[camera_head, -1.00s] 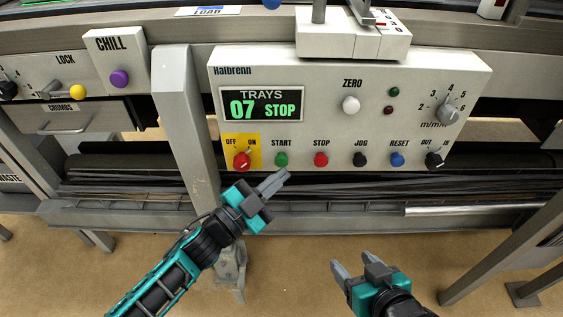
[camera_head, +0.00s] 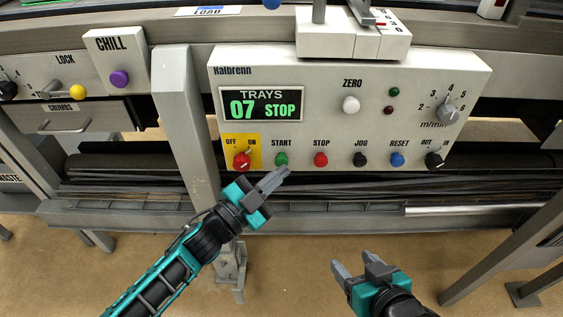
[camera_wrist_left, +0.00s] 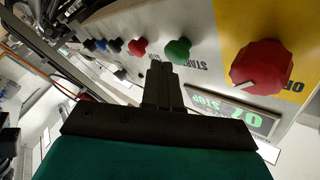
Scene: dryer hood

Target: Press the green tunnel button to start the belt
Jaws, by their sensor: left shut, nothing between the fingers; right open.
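The green START button (camera_head: 281,159) sits in the lower row of the white Halbrenn panel (camera_head: 300,75), between the red OFF/ON knob (camera_head: 241,161) and the red STOP button (camera_head: 321,159). My left gripper (camera_head: 283,173) is shut and empty, its tip just below the START button in the head view. In the left wrist view the green button (camera_wrist_left: 178,50) is beyond the fingertips (camera_wrist_left: 161,66), slightly right of them; I cannot tell whether they touch. The display (camera_head: 261,104) reads TRAYS 07 STOP. My right gripper (camera_head: 354,268) is open and empty, low in front of the machine.
The black JOG (camera_head: 360,159) and blue RESET (camera_head: 397,159) buttons and the OUT/IN knob (camera_head: 434,160) continue the row rightward. A grey post (camera_head: 184,120) stands left of the panel. A metal rail (camera_head: 330,222) runs below it.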

